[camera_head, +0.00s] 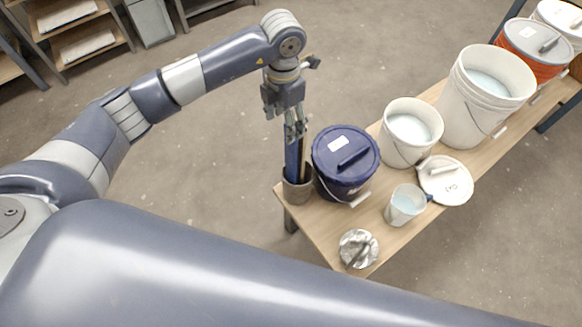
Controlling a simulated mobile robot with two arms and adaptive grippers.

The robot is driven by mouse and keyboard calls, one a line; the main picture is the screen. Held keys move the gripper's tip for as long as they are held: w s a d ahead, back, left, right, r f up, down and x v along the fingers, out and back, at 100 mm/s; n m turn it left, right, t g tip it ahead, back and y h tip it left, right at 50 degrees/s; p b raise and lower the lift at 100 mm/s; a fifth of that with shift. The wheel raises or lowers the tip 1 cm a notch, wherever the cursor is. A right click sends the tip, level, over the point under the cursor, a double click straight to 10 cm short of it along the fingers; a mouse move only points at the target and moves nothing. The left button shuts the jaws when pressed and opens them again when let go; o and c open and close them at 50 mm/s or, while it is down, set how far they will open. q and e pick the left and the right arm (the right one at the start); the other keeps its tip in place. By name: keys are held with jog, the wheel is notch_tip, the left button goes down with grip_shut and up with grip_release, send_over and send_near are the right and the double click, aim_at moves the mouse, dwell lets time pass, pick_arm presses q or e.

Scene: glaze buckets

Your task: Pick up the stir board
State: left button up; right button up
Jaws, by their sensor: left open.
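The stir board appears to be the long dark blue strip (293,155) standing nearly upright in a grey-brown pot (298,189) at the left end of the wooden bench. A darker, thin piece also shows in the pot beside it. My left gripper (295,134) points down at the top of the blue strip. Its jaws are open, with the fingers at the strip's upper end; I cannot tell whether they touch it. The fingers hide part of the strip's top, and the pot hides its lower end. My right gripper is not in view.
A blue lidded bucket (340,180) stands close to the pot's right. The wooden bench (322,226) also carries a white bucket (398,150), a larger one (462,115), a jug (402,207), a white lid (455,190) and a metal item (357,240). Shelves stand at upper left.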

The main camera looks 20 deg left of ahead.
pick_arm(q)
notch_tip(320, 180, down, 8)
jog(key=d+p, duration=0.1)
jog(key=p, duration=0.1)
jog(key=shift+w, duration=0.3)
jog(key=c, duration=1.4)
